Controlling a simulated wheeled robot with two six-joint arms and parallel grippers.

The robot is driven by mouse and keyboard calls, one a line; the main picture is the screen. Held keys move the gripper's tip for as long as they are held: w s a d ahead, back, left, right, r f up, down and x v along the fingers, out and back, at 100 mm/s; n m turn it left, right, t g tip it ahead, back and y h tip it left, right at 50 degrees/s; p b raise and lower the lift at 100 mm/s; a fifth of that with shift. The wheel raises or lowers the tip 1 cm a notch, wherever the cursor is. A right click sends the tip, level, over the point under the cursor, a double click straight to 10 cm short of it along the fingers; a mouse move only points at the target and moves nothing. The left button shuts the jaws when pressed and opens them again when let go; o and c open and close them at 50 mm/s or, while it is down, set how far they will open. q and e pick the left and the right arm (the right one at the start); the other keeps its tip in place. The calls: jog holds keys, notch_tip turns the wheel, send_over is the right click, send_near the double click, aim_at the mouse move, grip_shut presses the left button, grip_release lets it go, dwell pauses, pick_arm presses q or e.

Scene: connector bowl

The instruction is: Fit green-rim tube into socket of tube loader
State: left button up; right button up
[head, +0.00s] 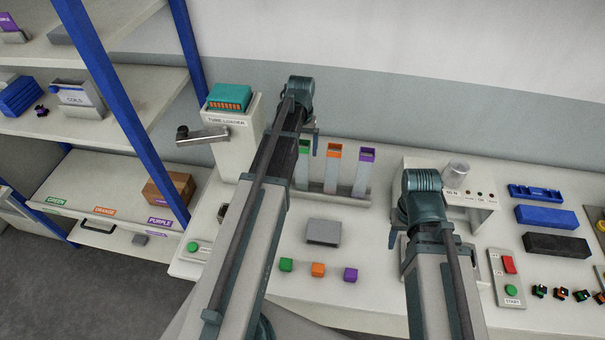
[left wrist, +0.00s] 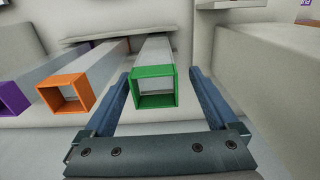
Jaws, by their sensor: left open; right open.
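The green-rim tube (head: 304,148) stands in the rack, partly hidden by my left arm in the head view. The left wrist view shows its square green rim (left wrist: 154,87) between the two fingers of my left gripper (left wrist: 160,76). The left gripper is open, with a gap on both sides of the tube. In the head view the left gripper (head: 312,138) is mostly behind its own wrist. The tube loader (head: 233,150) is a white post left of the rack; I cannot make out its socket clearly. My right gripper (head: 394,236) is open and largely hidden by its wrist.
The orange-rim tube (head: 333,175) and purple-rim tube (head: 363,178) stand beside the green one in the rack (head: 345,200). A teal block (head: 229,96) sits on the loader. A grey box (head: 323,232) and small coloured blocks lie in front. A white device (head: 465,190) stands right.

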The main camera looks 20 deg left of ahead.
aim_at(303, 157)
pick_arm(q)
jog(key=f+b, duration=0.2)
jog(key=f, duration=0.1)
jog(key=f+b, duration=0.1)
jog(key=shift+d+f, duration=0.15)
jog(key=shift+d, duration=0.1)
jog(key=shift+s, duration=0.1)
grip_shut()
